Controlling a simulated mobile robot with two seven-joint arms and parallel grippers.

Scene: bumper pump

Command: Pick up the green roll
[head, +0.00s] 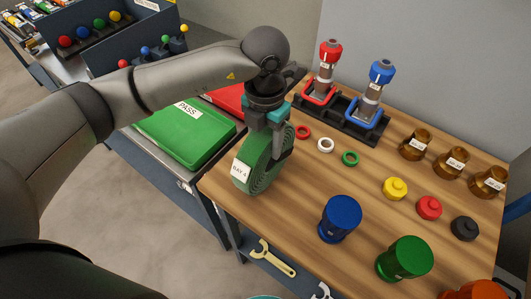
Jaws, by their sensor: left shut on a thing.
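The green roll (258,166) is a coiled disc standing on its edge, with a white label reading "BAY" on its left side. It is at the left edge of the wooden table (298,205). My left gripper (279,147) comes down from above and is shut on the roll, with a finger lying against its right face. The other finger is hidden. I cannot tell if the roll touches the table. My right gripper is not in the head view.
A green "PASS" case (185,131) lies left of the roll. Small red, white and green rings lie right of it, before a black rack (338,118) with red and blue pumps. Blue (340,218) and green (404,258) cylinders stand near the front edge. A wrench (272,258) lies below.

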